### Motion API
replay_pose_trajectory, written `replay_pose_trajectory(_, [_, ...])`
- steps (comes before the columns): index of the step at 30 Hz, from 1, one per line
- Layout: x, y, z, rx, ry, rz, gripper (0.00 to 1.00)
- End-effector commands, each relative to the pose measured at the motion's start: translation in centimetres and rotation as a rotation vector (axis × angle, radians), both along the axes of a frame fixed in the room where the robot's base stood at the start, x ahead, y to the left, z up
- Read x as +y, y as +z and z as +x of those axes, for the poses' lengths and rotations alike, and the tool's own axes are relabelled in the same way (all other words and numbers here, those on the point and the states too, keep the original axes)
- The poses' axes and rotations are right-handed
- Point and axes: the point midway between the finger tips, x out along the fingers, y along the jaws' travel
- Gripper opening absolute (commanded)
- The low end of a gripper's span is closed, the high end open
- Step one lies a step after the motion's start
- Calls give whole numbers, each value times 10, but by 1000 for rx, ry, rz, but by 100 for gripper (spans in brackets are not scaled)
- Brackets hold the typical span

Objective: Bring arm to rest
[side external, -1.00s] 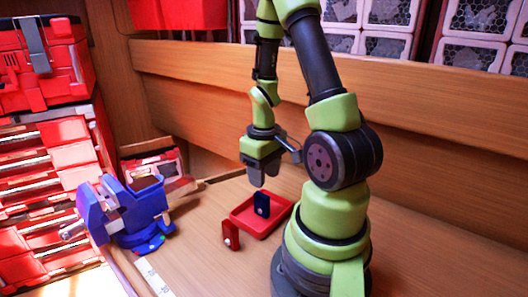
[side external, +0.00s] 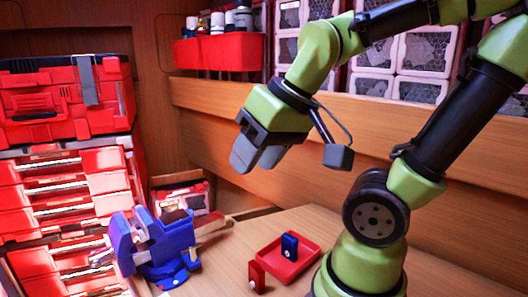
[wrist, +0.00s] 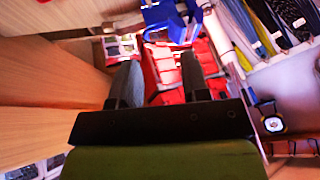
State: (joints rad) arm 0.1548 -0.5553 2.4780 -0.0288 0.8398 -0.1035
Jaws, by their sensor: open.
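My gripper (side external: 257,156) is raised well above the bench in the side external view, its grey fingers apart with nothing between them. In the wrist view my gripper (wrist: 158,82) also shows two dark, separated fingers. Below it, a red tray (side external: 311,263) lies on the wooden bench (side external: 226,273). A small dark blue block (side external: 289,247) with a white dot stands in the tray. A small red block (side external: 256,276) with a white dot stands on the bench just outside the tray's left side.
A blue vise (side external: 160,244) stands at the bench's left edge. Red drawers and a red toolbox (side external: 70,98) are at the left. A red bin (side external: 222,53) with bottles hangs on the back wall. The space around my gripper is free.

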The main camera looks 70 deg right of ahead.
Motion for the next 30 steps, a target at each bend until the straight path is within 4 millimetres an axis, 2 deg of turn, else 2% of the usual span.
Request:
replay_pose_trajectory(1, [12, 8, -7, -47, 24, 27, 42])
replay_pose_trajectory(3, [22, 15, -14, -83, 39, 63, 42])
replay_pose_trajectory(6, [30, 19, -20, -107, 52, 95, 42])
replay_pose_trajectory(30, [32, 20, -22, -113, 52, 104, 42])
